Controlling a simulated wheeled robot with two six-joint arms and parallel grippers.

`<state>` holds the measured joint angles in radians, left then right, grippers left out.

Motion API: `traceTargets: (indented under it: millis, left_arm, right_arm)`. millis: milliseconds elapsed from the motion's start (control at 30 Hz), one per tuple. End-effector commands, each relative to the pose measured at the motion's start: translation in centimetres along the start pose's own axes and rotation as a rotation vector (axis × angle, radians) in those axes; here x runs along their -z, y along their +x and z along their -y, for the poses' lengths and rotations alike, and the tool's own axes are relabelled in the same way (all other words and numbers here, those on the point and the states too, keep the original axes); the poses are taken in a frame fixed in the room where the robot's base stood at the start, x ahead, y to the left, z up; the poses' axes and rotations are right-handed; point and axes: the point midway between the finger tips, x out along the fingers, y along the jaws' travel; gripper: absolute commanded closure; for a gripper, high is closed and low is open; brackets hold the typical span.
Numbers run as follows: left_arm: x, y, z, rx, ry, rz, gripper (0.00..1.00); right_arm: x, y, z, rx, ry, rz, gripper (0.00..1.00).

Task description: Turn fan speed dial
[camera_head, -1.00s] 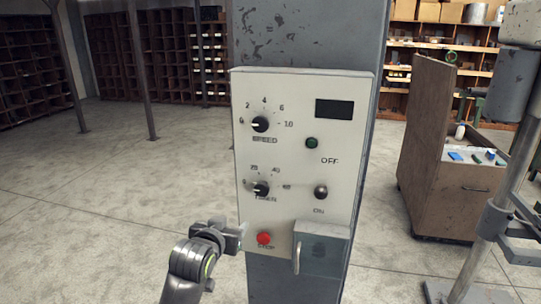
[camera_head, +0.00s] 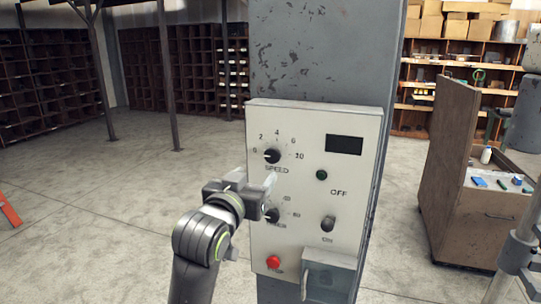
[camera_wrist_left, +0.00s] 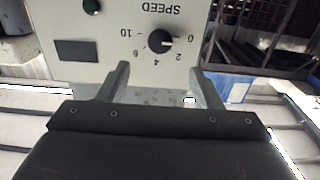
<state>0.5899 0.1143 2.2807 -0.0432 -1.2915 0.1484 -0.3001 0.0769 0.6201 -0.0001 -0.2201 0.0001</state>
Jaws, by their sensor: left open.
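The speed dial (camera_head: 272,156) is a black knob with a white pointer, on the upper left of a pale control panel (camera_head: 345,212). Its pointer is toward the 0 mark at the left. My left gripper (camera_head: 269,187) is just below and in front of the dial in the head view, partly covering the lower timer dial (camera_head: 271,215). In the left wrist view the panel appears upside down, and the speed dial (camera_wrist_left: 161,40) lies beyond the two spread fingers of my left gripper (camera_wrist_left: 163,82). The gripper is open and empty, apart from the dial. My right gripper is out of view.
The panel is on a grey column (camera_head: 325,55). It also carries a dark display (camera_head: 344,145), a green light (camera_head: 321,175), an ON/OFF switch (camera_head: 328,223), a red stop button (camera_head: 273,262) and a grey box (camera_head: 328,275). A brown cabinet (camera_head: 449,165) stands to the right.

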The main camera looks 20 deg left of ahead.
Motion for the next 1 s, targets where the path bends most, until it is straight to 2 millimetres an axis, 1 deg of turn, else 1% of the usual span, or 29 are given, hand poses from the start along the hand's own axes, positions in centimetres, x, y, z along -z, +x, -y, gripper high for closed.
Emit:
traceTargets:
  millis: [33, 300, 500, 600, 800, 1000]
  left_arm:
    - [0.2, 0.9, 0.0, 0.001, 0.001, 0.003, 0.41]
    - [0.2, 5.3, 0.0, 0.001, 0.0, 0.003, 0.41]
    - [0.2, 8.3, 0.0, 0.001, 0.001, 0.002, 0.41]
    - [0.2, 9.4, 0.0, 0.001, 0.001, 0.002, 0.41]
    - [0.1, 10.9, 0.0, 0.001, 0.001, 0.0, 0.41]
    - [0.1, 11.2, 0.0, 0.0, 0.0, -0.001, 0.41]
  right_arm:
    - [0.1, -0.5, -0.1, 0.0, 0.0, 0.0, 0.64]
    - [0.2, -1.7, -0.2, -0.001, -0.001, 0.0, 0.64]
    - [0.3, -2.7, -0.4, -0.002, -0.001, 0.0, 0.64]
    - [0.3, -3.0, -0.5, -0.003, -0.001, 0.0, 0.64]
    - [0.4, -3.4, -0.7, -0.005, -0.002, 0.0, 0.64]
    - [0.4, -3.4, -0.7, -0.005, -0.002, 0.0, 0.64]
